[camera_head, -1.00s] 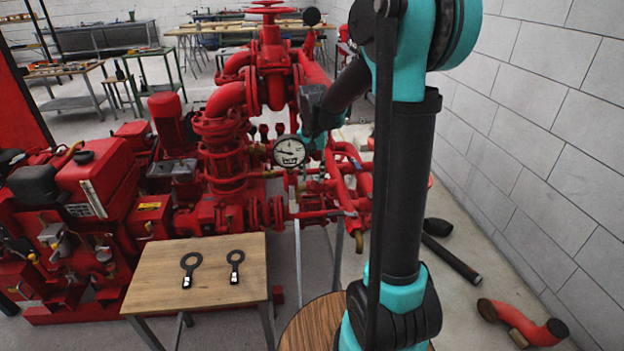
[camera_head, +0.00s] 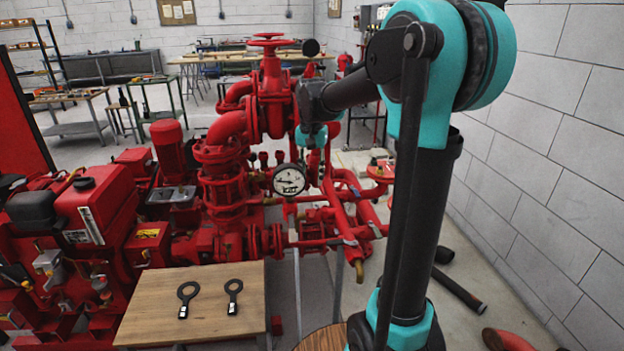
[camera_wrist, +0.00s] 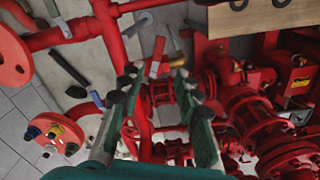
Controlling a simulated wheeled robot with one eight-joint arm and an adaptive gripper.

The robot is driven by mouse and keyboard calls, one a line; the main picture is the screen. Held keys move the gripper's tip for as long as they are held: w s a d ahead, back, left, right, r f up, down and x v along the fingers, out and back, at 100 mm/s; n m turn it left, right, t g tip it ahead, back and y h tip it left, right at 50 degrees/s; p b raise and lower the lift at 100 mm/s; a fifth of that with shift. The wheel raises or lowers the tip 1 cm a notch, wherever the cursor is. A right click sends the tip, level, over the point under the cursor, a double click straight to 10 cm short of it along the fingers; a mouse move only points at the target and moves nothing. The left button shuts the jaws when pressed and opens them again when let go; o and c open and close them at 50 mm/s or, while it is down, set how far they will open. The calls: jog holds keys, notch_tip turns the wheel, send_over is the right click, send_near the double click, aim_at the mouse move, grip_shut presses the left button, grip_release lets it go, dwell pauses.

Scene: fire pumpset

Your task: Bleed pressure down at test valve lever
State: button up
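The red pumpset pipework (camera_head: 225,150) stands in the middle of the head view, with a round white pressure gauge (camera_head: 289,180) on its front. In the wrist view a short, flat red lever (camera_wrist: 157,56) stands out from the red pipework between my fingertips; I cannot tell for certain that it is the test valve lever. My gripper (camera_wrist: 156,82) is open, its two teal fingers with dark tips spread on either side of the lever, with no contact visible. In the head view my gripper (camera_head: 310,138) is beside the pipes above the gauge, its fingers mostly hidden.
A small wooden table (camera_head: 205,300) at the front holds two dark ring-ended tools (camera_head: 188,295). A red engine unit (camera_head: 75,220) stands at left. A block wall (camera_head: 550,150) bounds the right. Pipe pieces (camera_head: 458,290) lie on the floor at right.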

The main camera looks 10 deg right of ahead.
aim_at(314, 211)
jog(key=shift+d+f+m, duration=0.25)
jog(key=shift+d+m, duration=0.05)
jog(key=shift+c, duration=1.1)
jog(key=d+f+m+y, duration=0.1)
jog(key=d+m, duration=0.1)
jog(key=s+d+f+m+y, duration=0.1)
jog(key=d+f+m, duration=0.1)
jog(key=m, duration=0.1)
jog(key=s+d+f+m+y, duration=0.1)
jog(key=d+m+y, duration=0.1)
jog(key=shift+s+d+f, duration=0.1)
jog(key=shift+d+f, duration=0.05)
jog(key=shift+f, duration=0.05)
grip_shut()
jog(key=s+d+f+m+t+y, duration=0.1)
jog(key=s+d+m+t+y, duration=0.25)
jog(key=d+m, duration=0.45)
jog(key=shift+w+a+f+m+y, duration=0.1)
jog(key=shift+w+a+f+m, duration=0.5)
jog(key=shift+a+f, duration=0.95)
jog(key=shift+w+a+f+m+y, duration=0.2)
jog(key=shift+w+a+f, duration=0.7)
jog(key=shift+a, duration=1.25)
jog(key=shift+w+a+f+m+y, duration=0.1)
jog(key=shift+w+a+f+m, duration=0.45)
jog(key=shift+a+f, duration=1)
jog(key=shift+w+a+r, duration=0.15)
jog(key=shift+a+r, duration=0.2)
